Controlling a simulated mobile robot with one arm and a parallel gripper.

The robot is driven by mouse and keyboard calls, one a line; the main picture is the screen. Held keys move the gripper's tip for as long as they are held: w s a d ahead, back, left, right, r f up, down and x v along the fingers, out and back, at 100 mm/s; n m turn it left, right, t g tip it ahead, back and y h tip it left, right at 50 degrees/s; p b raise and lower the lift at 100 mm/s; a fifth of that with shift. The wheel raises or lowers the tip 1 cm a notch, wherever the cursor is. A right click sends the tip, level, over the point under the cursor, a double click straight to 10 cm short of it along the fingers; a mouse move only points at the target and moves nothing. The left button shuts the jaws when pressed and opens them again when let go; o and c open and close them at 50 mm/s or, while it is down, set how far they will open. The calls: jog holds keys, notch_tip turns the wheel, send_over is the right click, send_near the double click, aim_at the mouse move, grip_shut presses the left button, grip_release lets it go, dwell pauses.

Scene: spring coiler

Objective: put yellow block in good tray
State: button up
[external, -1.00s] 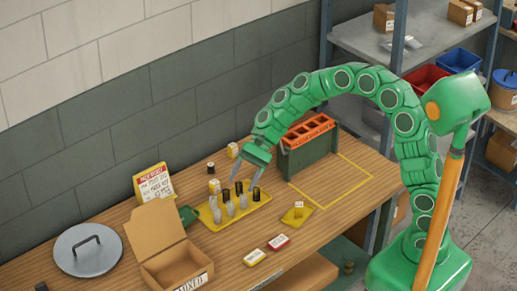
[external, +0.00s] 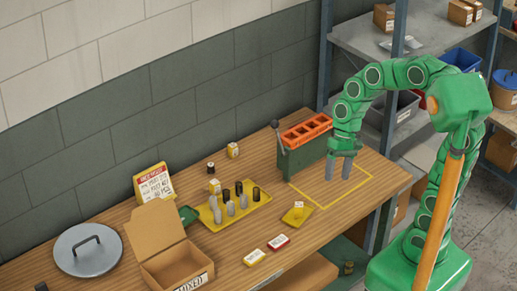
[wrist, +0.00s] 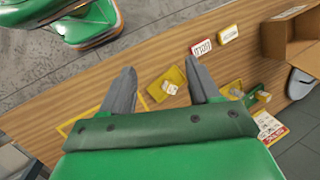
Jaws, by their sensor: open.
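My gripper (external: 338,174) is open and empty, pointing down above the yellow outlined area near the right end of the bench. In the wrist view its two grey fingers (wrist: 160,67) are spread apart. A small yellow tray (external: 291,218) lies left of it, with a small pale-topped block (external: 298,206) on it; this tray (wrist: 155,91) also shows between the fingers in the wrist view. A yellow block (external: 214,187) stands at the back left of a larger yellow tray (external: 259,199). Another yellowish block (external: 232,150) stands farther back. I cannot read which tray is good.
The larger tray holds several grey and dark cylinders. A green machine with an orange top (external: 305,131) stands behind my gripper. Red (external: 279,242) and yellow (external: 254,257) label cards lie in front. An open cardboard box (external: 160,241) and round lid (external: 87,250) are left.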

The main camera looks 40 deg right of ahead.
jog(key=s+d+f+n+h, duration=0.1)
jog(key=s+d+h, duration=0.3)
jog(key=s+d, duration=0.9)
jog(key=shift+s+d+f+n, duration=0.2)
jog(key=shift+d+n, duration=0.3)
jog(key=shift+d, duration=0.75)
